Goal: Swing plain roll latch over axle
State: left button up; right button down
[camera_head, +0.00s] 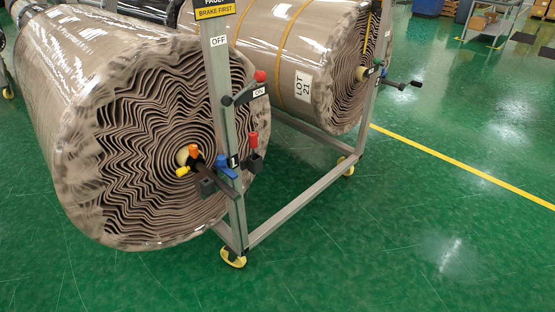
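The plain roll (85,120), brown, wavy-layered and wrapped in clear film, lies on its side at the left with its end facing me. The pale axle end (182,156) shows at its centre, partly hidden by hardware. A dark latch-like piece (206,186) stands by the post in front of the axle, with an orange tip (193,150) and a yellow tip (182,171) close by. I cannot tell whether it lies over the axle or only in front of it. Neither of my grippers is in view.
The grey rack post (220,75) carries OFF and ON labels, a red-knobbed lever (244,93), a blue knob (222,160) and a red handle (253,139). A second, strapped roll (300,60) labelled LOT 21 sits behind, with a crank (402,85). Green floor (430,220) is clear at right.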

aim_at(221, 163)
jog(key=u, duration=0.2)
jog(key=i, duration=0.9)
jog(key=u, duration=0.65)
